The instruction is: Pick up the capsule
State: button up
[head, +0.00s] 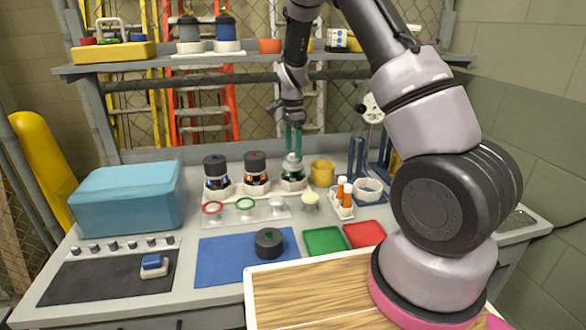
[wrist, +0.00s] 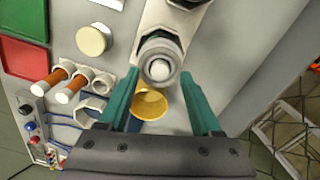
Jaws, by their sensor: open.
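My gripper (head: 293,140) points down over the third, lidless canister (head: 292,174) at the back of the bench. In the wrist view my gripper (wrist: 160,78) is open, with its two teal fingers apart on either side of the canister's mouth. A pale rounded tip, which looks like the capsule (wrist: 161,70), shows inside the grey ring of that canister. Nothing is held between the fingers. The rest of the capsule is hidden inside the canister. A black cap with a green mark (head: 269,242) lies on the blue mat (head: 222,258).
Two capped canisters (head: 216,170) (head: 256,168) stand left of the open one. A yellow cup (head: 322,172) and orange-and-white vials (head: 344,190) stand close on the right. A clear plate with rings (head: 234,213) lies in front. A shelf (head: 170,64) runs behind.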

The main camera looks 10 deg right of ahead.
jog(key=shift+f, duration=0.45)
jog(key=shift+c, duration=0.3)
grip_shut()
dwell(0.9)
